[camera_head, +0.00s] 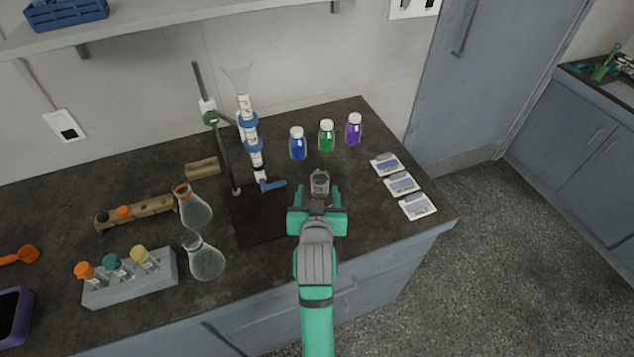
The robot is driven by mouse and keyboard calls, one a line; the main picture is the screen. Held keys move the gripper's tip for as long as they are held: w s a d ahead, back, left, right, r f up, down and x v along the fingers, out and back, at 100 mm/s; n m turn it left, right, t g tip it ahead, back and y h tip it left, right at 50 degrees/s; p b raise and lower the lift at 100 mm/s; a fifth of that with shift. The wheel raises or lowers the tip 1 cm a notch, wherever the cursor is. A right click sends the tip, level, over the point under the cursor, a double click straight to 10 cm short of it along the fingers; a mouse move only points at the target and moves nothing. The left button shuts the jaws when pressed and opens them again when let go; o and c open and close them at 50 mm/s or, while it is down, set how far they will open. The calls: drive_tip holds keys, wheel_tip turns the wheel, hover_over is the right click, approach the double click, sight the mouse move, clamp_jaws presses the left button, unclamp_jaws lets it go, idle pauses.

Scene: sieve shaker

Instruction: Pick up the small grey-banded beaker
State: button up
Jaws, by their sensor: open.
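A small clear beaker (320,183) with a greyish look stands upright on the dark countertop, right of the burette stand's base. My gripper (318,194) is open, with one finger on each side of the beaker's lower part as seen from here. The gripper body hides the beaker's base. I cannot tell whether the fingers touch the glass or how far they reach around it.
A burette on a stand (248,130) rises just left of the beaker. Blue (298,147), green (326,139) and purple (353,132) jars stand behind it. Two flasks (205,261) and a tube rack (130,285) stand left.

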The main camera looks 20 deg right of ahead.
sight(320, 174)
drive_tip(key=shift+w+d+f, duration=0.35)
drive_tip(key=shift+w+d, duration=0.15)
drive_tip(key=shift+w, duration=0.05)
drive_tip(key=shift+x, duration=2.8)
drive_tip(key=c, duration=1.1)
